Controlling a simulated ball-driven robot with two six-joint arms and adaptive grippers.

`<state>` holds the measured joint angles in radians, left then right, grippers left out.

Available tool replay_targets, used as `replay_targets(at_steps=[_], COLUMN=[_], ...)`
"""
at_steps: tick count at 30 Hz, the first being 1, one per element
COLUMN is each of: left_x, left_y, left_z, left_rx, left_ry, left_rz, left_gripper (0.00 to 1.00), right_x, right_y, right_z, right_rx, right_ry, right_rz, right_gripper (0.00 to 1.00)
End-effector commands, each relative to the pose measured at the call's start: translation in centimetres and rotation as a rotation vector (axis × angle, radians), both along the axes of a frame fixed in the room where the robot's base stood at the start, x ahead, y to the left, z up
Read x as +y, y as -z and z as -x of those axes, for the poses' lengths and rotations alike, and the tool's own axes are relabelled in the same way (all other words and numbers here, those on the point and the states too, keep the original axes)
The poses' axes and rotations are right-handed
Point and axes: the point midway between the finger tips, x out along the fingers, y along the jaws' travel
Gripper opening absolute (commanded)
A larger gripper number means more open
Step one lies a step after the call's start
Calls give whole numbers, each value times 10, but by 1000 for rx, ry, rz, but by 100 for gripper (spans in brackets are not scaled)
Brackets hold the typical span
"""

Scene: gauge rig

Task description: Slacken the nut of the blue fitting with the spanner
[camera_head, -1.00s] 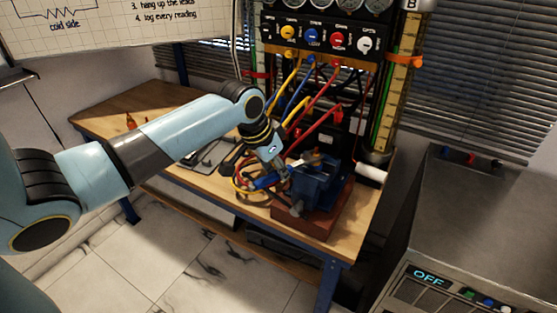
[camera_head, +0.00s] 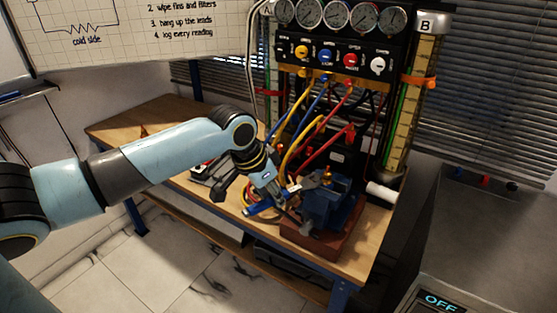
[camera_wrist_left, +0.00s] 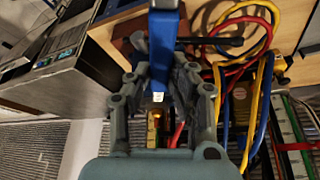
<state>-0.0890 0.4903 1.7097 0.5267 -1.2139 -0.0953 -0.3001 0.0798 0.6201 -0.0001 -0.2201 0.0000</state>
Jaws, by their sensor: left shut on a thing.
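My left gripper (camera_head: 277,199) is shut on a blue-handled tool, seemingly the spanner (camera_head: 260,210), just left of the blue vise (camera_head: 322,206). A small brass fitting (camera_head: 327,174) stands upright at the vise top. Brass also shows beyond the handle in the left wrist view (camera_wrist_left: 155,128). No blue on the fitting can be made out. My right gripper is not in view.
The vise sits on a red-brown block (camera_head: 312,240) near the bench's (camera_head: 352,262) front right corner. Coloured hoses (camera_head: 300,140) hang from the gauge panel (camera_head: 335,58) close behind my gripper. A grey cabinet (camera_head: 480,225) stands to the right. The bench's left part is mostly clear.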

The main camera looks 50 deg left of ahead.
Motion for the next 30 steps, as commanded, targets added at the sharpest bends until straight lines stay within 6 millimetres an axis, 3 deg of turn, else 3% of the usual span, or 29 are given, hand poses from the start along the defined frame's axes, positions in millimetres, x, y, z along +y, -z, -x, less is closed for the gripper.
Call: replay_targets(at_steps=[11,30], left_x=[1,1], left_y=[-3,-43], left_z=[7,7], left_rx=[-1,-1], left_ry=[1,2], left_rz=[-1,-1], left_gripper=[0,0], right_x=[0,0], right_y=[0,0], right_z=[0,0], right_rx=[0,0], right_ry=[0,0], right_rz=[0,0], right_gripper=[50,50])
